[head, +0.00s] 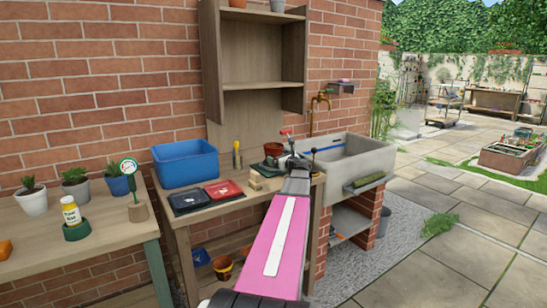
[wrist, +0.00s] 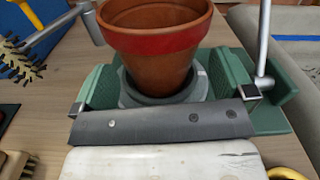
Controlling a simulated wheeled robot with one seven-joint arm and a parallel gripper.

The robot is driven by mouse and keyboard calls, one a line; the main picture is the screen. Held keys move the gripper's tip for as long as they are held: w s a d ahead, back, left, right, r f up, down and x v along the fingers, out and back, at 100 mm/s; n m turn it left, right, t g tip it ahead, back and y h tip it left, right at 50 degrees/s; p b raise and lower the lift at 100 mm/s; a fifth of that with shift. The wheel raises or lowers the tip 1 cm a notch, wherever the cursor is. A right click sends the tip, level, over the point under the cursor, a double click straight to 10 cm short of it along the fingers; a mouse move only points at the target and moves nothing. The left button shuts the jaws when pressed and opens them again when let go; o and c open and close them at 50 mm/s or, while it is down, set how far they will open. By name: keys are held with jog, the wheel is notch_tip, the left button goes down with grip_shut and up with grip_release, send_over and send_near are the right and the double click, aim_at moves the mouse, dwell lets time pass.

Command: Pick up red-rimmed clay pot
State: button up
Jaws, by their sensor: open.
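The red-rimmed clay pot (wrist: 155,45) stands upright in the upper middle of the wrist view, orange-brown with a darker red band round its rim. Its base sits in a grey ring-like saucer (wrist: 140,97) over a green piece (wrist: 270,122). In the head view the pot (head: 273,149) shows small on the bench beside the sink, partly behind my arm. My gripper (wrist: 163,100) is open, with its jaws spread left and right of the pot's lower part. No contact with the pot is visible. In the head view my gripper (head: 291,160) is right beside the pot.
The wooden bench (head: 228,204) also holds a blue bin (head: 185,163), black and red trays (head: 223,190) and brushes (wrist: 22,60). The stone sink (head: 350,160) is close on the right. A shelf unit (head: 262,85) rises behind. Potted plants (head: 75,188) stand on the left table.

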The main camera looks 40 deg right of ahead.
jog(key=w, duration=0.3)
jog(key=shift+d, duration=0.25)
jog(key=c, duration=0.9)
jog(key=shift+o, duration=0.2)
jog(key=shift+r, duration=0.1)
